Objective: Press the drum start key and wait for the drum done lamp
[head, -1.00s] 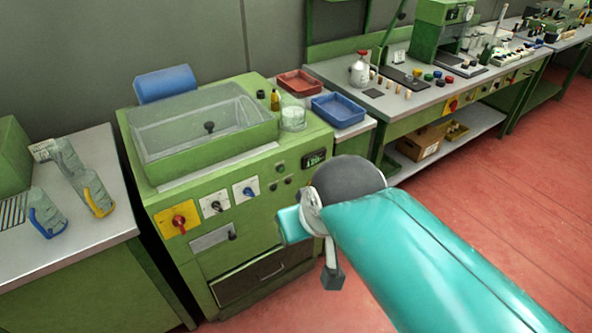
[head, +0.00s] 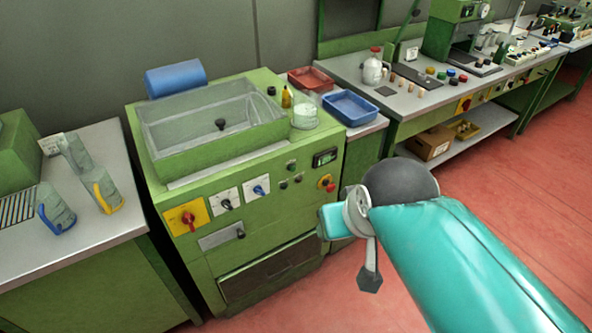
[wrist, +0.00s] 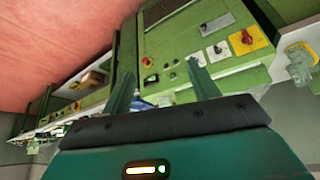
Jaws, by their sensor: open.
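The green drum machine (head: 290,225) stands left of centre in the head view, its clear lid (head: 215,110) closed. I cannot tell which is the start key or the done lamp; no lamp looks lit. In the wrist view my gripper (wrist: 160,72) is open and empty. Its two fingers point at the machine's front panel (wrist: 185,45), apart from it.
A beaker (head: 305,112) sits on the machine. The red floor (head: 500,220) at right is open.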

